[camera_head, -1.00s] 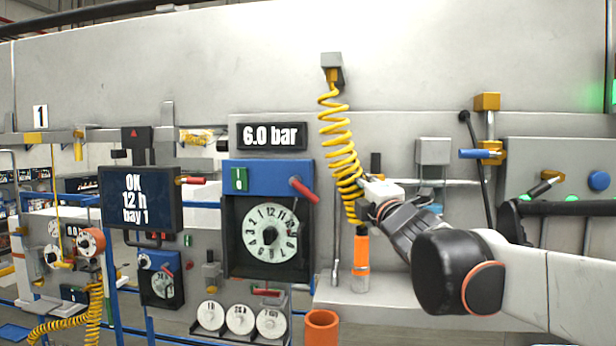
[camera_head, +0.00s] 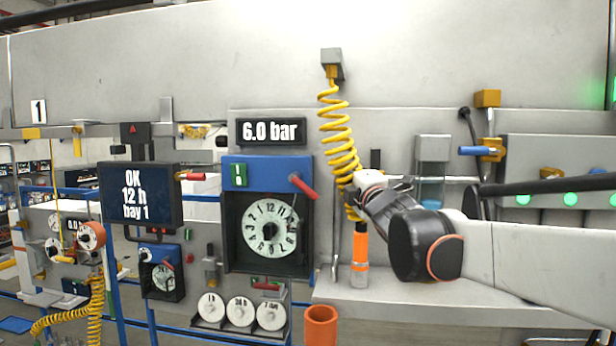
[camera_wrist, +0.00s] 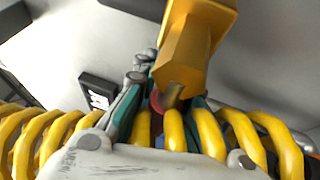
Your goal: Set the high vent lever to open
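I cannot tell for sure which handle is the high vent lever. A blue-handled lever (camera_head: 475,151) sticks out left from a yellow valve on the wall, high at the right. A red lever (camera_head: 303,187) tilts down right on the blue timer panel. My gripper (camera_head: 357,198) is at the lower part of the yellow coiled hose (camera_head: 340,130), left of the blue lever and apart from it. In the wrist view, my teal-padded fingers (camera_wrist: 165,105) look spread, with yellow coils across them. A yellow block (camera_wrist: 195,40) partly hides them, and a red part shows between them.
A 6.0 bar display (camera_head: 271,133) sits above the timer panel. An orange-banded tool (camera_head: 360,250) stands on the grey ledge (camera_head: 450,308) below my gripper. A black bar (camera_head: 550,186) crosses the right side near a panel with green lights (camera_head: 570,199).

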